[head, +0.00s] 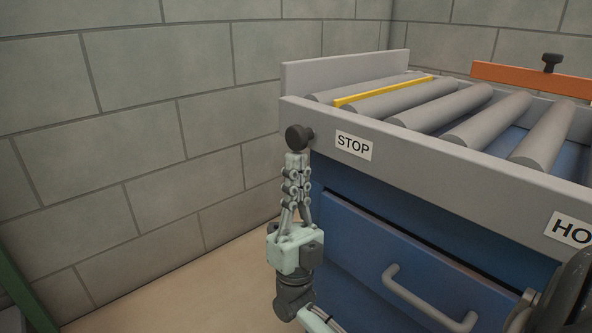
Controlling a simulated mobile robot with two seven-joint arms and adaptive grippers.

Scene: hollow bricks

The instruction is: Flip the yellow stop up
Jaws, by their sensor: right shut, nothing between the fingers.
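The yellow stop (383,91) is a thin yellow bar lying low between the grey rollers near the left end of the conveyor. A dark round knob (299,137) sticks out of the grey side rail at its left end, beside the STOP label (353,145). My right gripper (297,157) points upward just below the knob. Its fingers are together with nothing between them, and the tips are at or very near the knob's underside; I cannot tell if they touch. My left gripper is not in view.
The grey conveyor rail (440,160) tops a blue cabinet with a drawer and grey handle (425,300). An orange bar (530,78) with a black knob (551,62) stands on the far side. A second label (572,229) is cut off at right.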

